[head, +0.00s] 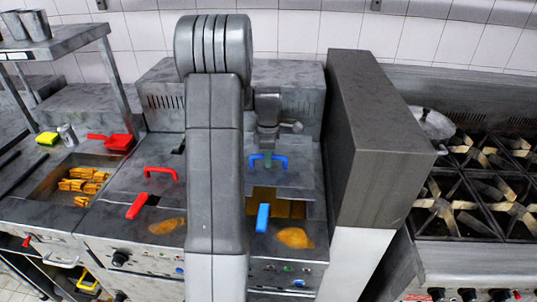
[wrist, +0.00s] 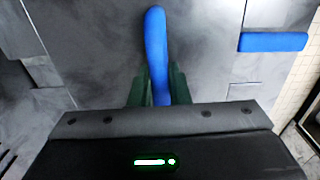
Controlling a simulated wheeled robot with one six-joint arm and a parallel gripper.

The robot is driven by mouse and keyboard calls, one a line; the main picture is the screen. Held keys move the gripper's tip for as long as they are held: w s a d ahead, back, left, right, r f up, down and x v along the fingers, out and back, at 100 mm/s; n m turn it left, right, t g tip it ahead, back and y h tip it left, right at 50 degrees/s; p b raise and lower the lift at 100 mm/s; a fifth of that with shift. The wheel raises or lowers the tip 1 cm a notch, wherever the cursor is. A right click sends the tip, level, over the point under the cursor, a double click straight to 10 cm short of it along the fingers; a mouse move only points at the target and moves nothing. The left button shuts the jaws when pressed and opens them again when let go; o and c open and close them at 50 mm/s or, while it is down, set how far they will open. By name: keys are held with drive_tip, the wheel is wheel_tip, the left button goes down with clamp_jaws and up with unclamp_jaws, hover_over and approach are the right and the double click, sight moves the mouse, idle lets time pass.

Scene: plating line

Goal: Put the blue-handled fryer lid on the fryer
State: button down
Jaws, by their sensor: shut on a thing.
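The fryer (head: 285,270) stands in the middle of the head view, its middle hidden by my arm. The grey lid (head: 300,178) with a blue handle (head: 281,162) is over the back part of the right-hand vat. Golden oil (head: 290,208) shows in front of the lid's front edge. I cannot tell whether the lid touches the fryer top. My gripper (head: 267,158) points down and is shut on the blue handle. In the wrist view, the blue handle (wrist: 155,45) runs between the two dark green fingers (wrist: 158,88).
A blue basket handle (head: 263,217) sticks up at the right vat's front; it also shows in the wrist view (wrist: 273,41). A red-handled lid (head: 161,172) lies on the left. A tall grey panel (head: 375,140) stands close on the right, beside a stove (head: 475,190).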

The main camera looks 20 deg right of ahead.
drive_tip(key=shift+f+b, duration=2.7)
drive_tip(key=shift+f, duration=1.65)
drive_tip(key=c, duration=1.3)
unclamp_jaws()
drive_tip(key=shift+f, duration=0.15)
wheel_tip(320, 180, up, 14)
drive_tip(key=shift+b, duration=0.75)
drive_tip(key=shift+f, duration=0.1)
